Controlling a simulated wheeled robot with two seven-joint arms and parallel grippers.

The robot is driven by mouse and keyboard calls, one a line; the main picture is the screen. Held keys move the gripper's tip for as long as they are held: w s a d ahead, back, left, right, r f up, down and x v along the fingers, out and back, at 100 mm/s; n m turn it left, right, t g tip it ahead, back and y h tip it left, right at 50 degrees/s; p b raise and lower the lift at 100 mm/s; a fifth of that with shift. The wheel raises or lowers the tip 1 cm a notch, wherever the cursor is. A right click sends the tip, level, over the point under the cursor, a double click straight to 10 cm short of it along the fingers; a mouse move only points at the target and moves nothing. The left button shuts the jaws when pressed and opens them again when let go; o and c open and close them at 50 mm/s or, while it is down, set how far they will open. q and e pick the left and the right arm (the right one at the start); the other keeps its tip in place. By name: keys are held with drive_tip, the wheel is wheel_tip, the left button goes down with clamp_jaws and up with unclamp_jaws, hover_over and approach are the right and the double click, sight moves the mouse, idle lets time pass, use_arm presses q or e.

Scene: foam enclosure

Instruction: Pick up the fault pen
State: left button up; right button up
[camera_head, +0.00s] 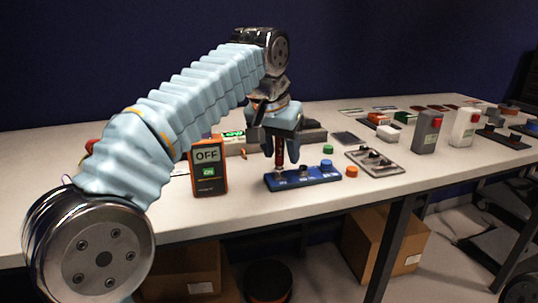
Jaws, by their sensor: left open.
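My left gripper (281,152) points down over a blue block (325,177) near the table's front edge. It is open, with its fingers on either side of a slim dark reddish upright piece (279,153) above the block's left end. This piece may be the fault pen; its upper part is hidden by the gripper, and I cannot tell whether the fingers touch it. The block also carries a dark socket and a blue knob (326,163) at its right end. My right gripper is not in view.
An orange tester (208,170) marked OFF and ON stands left of the block. An orange cap (351,171) and a grey tray (375,163) lie to the right. Grey (426,132) and white (465,128) boxes stand farther right. The table's front left is mostly clear.

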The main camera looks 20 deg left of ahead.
use_arm(q)
drive_tip(key=shift+w+d+f, duration=0.15)
drive_tip(key=shift+f, duration=0.1)
drive_tip(key=shift+r, duration=0.1)
clamp_jaws()
